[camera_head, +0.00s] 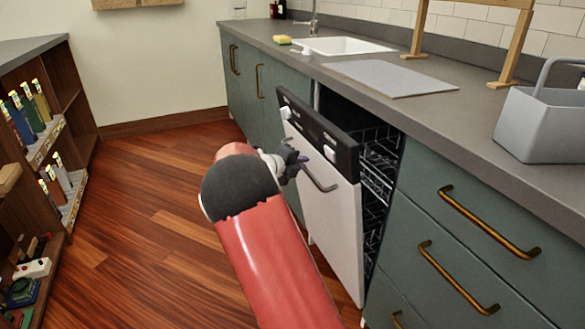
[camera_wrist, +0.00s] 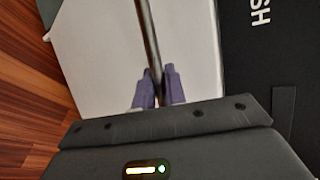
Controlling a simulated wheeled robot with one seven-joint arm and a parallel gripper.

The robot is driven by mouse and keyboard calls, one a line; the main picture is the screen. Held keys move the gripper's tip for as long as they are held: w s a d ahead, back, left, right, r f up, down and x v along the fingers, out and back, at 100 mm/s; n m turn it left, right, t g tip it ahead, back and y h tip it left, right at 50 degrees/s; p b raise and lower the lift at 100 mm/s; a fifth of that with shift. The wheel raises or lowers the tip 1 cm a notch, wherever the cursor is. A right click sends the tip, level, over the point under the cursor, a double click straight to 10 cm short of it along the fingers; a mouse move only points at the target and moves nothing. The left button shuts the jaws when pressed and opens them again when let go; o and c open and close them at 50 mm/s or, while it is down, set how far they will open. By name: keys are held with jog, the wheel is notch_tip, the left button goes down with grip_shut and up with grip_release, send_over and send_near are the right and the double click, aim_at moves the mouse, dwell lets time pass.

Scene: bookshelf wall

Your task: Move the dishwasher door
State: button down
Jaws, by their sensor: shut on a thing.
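The dishwasher door (camera_head: 335,212) is white with a black top panel and stands partly open, tilted out from the counter front. Dark racks (camera_head: 380,165) show behind it. My gripper (camera_head: 291,160) is at the door's outer face, by the metal bar handle (camera_head: 318,178). In the wrist view, the purple fingers of my gripper (camera_wrist: 156,85) are shut on the handle (camera_wrist: 150,40), one on each side of the bar. The white door (camera_wrist: 100,60) lies behind the fingers, with the black panel (camera_wrist: 265,80) to the right. My arm hides part of the door's lower left.
Green cabinets (camera_head: 262,90) and drawers (camera_head: 470,235) with brass handles flank the dishwasher. A grey caddy (camera_head: 545,125) and a grey mat (camera_head: 390,77) lie on the counter. A bookshelf (camera_head: 75,95) stands at the left. The wooden floor (camera_head: 150,200) between is clear.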

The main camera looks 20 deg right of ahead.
jog(key=c, duration=1.7)
grip_release()
jog(key=shift+d, duration=0.1)
jog(key=v, duration=0.7)
jog(key=shift+s+a+r, duration=0.1)
jog(key=shift+s+a, duration=0.05)
jog(key=shift+a, duration=0.25)
jog(key=s+a+r+m+g+y, duration=0.2)
jog(key=s+m+y, duration=0.5)
jog(key=s+m, duration=1.25)
jog(key=s+a+m+y, duration=0.2)
jog(key=s+a+m, duration=0.1)
jog(key=s+m, duration=0.3)
jog(key=s+a+r+m+t+y, duration=0.1)
jog(key=s+a+m+y, duration=0.1)
jog(key=s+a+m, duration=0.2)
jog(key=s+a+m+t+y, duration=0.1)
jog(key=s+a+m, duration=0.2)
jog(key=s+m, duration=0.5)
jog(key=shift+s+a+r+m+y, duration=0.2)
jog(key=shift+s+m+y, duration=0.2)
jog(key=shift+m, duration=0.45)
